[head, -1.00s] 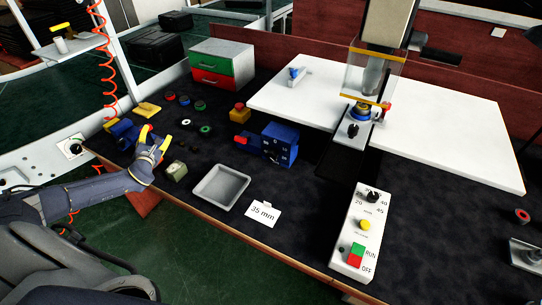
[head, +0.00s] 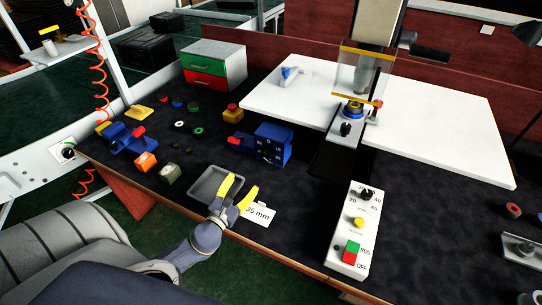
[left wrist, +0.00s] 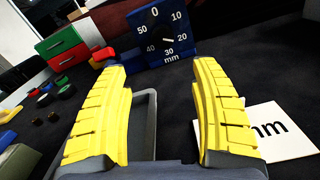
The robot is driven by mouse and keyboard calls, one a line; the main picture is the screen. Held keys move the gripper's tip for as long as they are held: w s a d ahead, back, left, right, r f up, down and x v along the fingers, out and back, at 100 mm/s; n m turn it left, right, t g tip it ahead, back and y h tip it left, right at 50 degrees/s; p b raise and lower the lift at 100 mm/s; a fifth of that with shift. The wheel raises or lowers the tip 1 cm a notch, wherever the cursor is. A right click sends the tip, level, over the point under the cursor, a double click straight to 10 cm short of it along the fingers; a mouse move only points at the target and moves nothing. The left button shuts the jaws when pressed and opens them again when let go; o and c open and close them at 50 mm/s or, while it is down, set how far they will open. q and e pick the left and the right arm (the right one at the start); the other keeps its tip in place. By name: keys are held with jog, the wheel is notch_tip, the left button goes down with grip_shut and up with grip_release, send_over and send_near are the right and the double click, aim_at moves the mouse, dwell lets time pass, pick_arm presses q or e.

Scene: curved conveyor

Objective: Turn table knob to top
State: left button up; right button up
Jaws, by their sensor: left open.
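My left gripper (head: 238,189) is open and empty over the front right edge of the grey tray, with its yellow fingers pointing away from me. In the left wrist view the gripper (left wrist: 155,72) faces a blue box (left wrist: 150,35) with a dial marked 0 to 50 mm. Its black knob (left wrist: 162,34) has a white mark pointing right, near 20. The blue box (head: 273,143) stands beyond the gripper in the head view, apart from it. Another black knob (head: 366,195) is on the white control panel (head: 343,228). A third knob (head: 69,152) is on the left frame. My right gripper is not in view.
The grey tray (head: 201,190) and the "35 mm" card (head: 262,213) lie close to the gripper. A red emergency button (head: 233,112) stands left of the blue box. A green-and-red drawer unit (head: 209,75) is farther back. The dark table between blue box and control panel is clear.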

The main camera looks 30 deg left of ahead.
aim_at(263, 158)
pick_arm(q)
jog(key=shift+d+f, duration=0.1)
jog(key=shift+d, duration=0.1)
jog(key=shift+w, duration=0.2)
jog(key=w, duration=1.1)
jog(key=w+a, duration=0.1)
jog(key=w, duration=0.4)
jog(key=shift+w+a, duration=0.1)
jog(key=shift+w, duration=0.15)
jog(key=shift+c, duration=0.3)
jog(key=c, duration=1.2)
